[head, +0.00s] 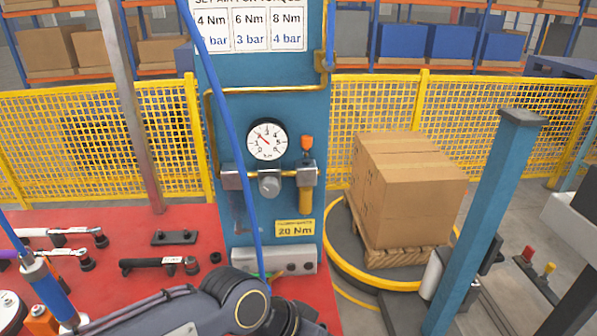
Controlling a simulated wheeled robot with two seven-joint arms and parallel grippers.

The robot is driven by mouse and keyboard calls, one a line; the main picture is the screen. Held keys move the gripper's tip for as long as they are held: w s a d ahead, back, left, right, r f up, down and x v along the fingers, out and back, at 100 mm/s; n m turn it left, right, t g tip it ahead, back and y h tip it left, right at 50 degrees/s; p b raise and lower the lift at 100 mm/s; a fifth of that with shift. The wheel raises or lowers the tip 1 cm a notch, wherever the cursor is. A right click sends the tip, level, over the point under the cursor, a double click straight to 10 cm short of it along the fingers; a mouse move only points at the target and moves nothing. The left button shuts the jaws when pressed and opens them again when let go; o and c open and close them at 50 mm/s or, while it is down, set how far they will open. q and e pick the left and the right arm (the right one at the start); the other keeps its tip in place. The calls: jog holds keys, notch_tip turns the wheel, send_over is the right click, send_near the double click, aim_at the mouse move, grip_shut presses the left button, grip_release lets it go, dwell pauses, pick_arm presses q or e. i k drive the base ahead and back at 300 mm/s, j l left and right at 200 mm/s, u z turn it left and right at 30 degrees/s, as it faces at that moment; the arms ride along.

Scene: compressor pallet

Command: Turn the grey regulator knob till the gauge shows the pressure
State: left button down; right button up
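The grey regulator knob (269,184) sits at the middle of the regulator body on the blue post. The round white gauge (267,139) is just above it; its red needle points up and left, roughly near 2, but the scale is small. The sign (251,27) at the top pairs 6 Nm with 3 bar and 8 Nm with 4 bar; a blue hose partly covers the bar figure under 4 Nm. A yellow label (295,229) below reads 20 Nm. An arm link of mine crosses the bottom; neither gripper shows, and nothing visible touches the knob.
The blue hose (232,120) hangs diagonally just left of the gauge and knob. An orange-topped yellow fitting (306,175) is right of the knob. The red bench (120,235) holds tools. A box (409,190) on a pallet stands right, near another blue post (482,225).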

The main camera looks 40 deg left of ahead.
aim_at(270, 188)
jog(key=u, duration=1.7)
jog(key=j+u, duration=0.15)
jog(key=u, duration=0.3)
